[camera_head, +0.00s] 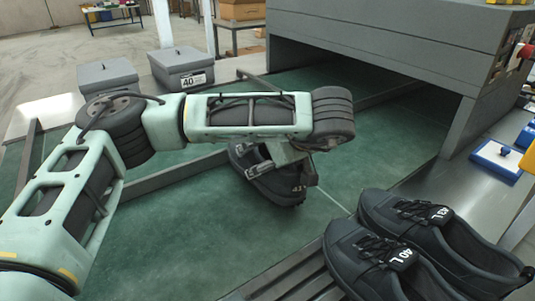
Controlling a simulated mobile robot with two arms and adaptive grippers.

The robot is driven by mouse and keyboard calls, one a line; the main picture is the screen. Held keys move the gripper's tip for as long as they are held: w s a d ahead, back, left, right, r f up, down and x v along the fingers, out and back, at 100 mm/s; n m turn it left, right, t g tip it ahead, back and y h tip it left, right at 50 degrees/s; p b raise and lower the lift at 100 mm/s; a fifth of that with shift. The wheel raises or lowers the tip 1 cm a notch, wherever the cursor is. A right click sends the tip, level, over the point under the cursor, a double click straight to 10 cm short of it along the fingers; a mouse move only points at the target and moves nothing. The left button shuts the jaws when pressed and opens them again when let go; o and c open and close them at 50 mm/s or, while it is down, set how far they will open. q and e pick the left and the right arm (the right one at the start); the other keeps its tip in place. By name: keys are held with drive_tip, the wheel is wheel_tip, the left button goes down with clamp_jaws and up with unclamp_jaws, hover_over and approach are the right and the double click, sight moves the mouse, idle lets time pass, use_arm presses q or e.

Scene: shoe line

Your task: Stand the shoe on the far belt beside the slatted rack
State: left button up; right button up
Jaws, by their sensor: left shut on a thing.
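My left gripper (284,170) is shut on a dark shoe (280,190) with a pale size mark that seems to read 41. The shoe is roughly level over the green belt, in front of the dividing rail (180,176); I cannot tell whether its sole touches the belt. The gripper and wrist hide much of its upper. The far belt (310,80) lies beyond the rail, partly behind my arm. The slatted rack (285,278) is at the bottom, with two dark shoes on it, marked 43 L (440,225) and 40 L (375,262). My right gripper is not in view.
A grey tunnel housing (390,45) spans the belts at upper right. Two grey boxes, one (108,76) left and one marked 40 (182,70), stand behind the belts. A blue-and-white block (497,160) lies on the right ledge. The green belt left of the rack is clear.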

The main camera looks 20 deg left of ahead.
use_arm(q)
drive_tip(key=shift+f, duration=0.1)
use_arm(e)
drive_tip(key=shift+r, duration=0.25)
use_arm(q)
drive_tip(key=o, duration=1.6)
drive_tip(key=shift+c, duration=0.2)
drive_tip(key=p+v, duration=0.2)
drive_tip(key=v, duration=1)
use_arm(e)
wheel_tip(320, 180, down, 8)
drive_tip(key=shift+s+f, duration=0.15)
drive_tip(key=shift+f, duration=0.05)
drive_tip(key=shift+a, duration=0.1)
